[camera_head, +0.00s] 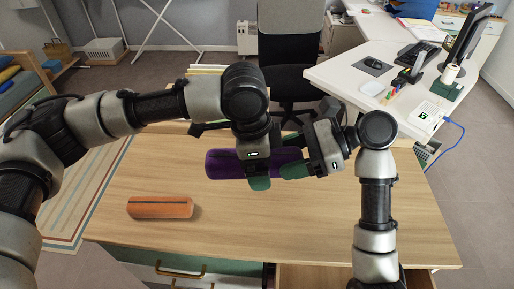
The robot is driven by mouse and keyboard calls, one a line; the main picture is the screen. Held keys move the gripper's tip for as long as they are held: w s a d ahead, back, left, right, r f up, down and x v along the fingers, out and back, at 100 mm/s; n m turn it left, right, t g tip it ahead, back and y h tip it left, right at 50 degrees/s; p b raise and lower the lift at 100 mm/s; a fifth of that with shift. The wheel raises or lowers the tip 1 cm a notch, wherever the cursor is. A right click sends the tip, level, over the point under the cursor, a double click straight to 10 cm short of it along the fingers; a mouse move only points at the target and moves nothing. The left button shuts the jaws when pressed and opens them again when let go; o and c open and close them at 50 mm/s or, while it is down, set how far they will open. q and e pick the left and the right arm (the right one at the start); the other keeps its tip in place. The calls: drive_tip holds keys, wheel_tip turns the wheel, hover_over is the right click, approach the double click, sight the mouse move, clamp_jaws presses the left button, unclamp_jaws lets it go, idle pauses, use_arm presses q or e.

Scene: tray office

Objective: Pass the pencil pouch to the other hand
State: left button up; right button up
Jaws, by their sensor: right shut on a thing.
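A long purple pouch (222,164), which I take for the pencil pouch, lies across the middle of the view at my two grippers. My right gripper (294,171), with green fingertips, is shut on its right end. My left gripper (259,182) points down at the pouch's middle, close beside the right one. It hides part of the pouch, and I cannot tell whether its fingers are closed on it. An orange pouch-like case (160,207) lies on the wooden desk (270,225) at the left, apart from both grippers.
Behind the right arm, a white desk (345,80) holds a monitor (467,38), a keyboard, a mouse and small items. A black office chair (290,60) stands behind the wooden desk. The front middle of the wooden desktop is clear.

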use_arm(q)
drive_tip(key=shift+f, duration=0.1)
drive_tip(key=c, duration=1.1)
drive_tip(key=shift+o, duration=0.2)
use_arm(e)
drive_tip(key=o, duration=1.1)
drive_tip(key=shift+d, duration=0.1)
